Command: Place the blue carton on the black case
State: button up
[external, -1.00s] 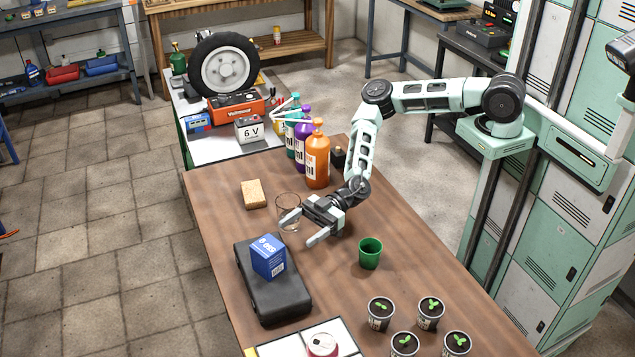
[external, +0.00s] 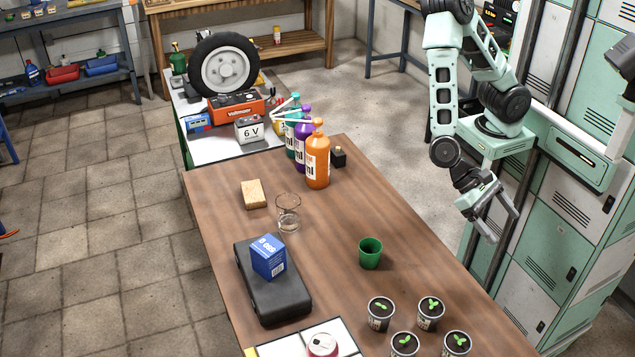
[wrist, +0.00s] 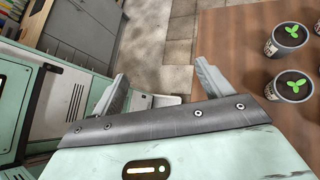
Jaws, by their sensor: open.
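The blue carton (external: 268,257) stands on top of the black case (external: 274,296), near the middle of its upper face. The case lies flat on the brown wooden table. My gripper (external: 496,228) is off the table's right side, beside my base, far from the carton. Its two fingers are spread with nothing between them. In the wrist view, my open gripper (wrist: 158,82) hangs over floor and part of my own body; carton and case are out of that view.
A clear glass (external: 288,212) and a sponge (external: 253,194) stand behind the case. A green cup (external: 370,253) is to its right. Several potted seedlings (external: 430,313) are at the front right. Bottles (external: 317,160) stand at the back. A red-and-white can (external: 323,345) is in front.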

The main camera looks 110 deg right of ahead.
jog(key=s+d+r+n+t+h, duration=0.2)
jog(key=s+d+n+h, duration=0.2)
jog(key=n, duration=0.7)
jog(key=s+d+r+n+t+h, duration=0.3)
jog(key=s+d+n+h, duration=0.2)
jog(key=d+n, duration=0.4)
jog(key=s+n, duration=0.1)
jog(key=n, duration=0.2)
jog(key=shift+r, duration=0.25)
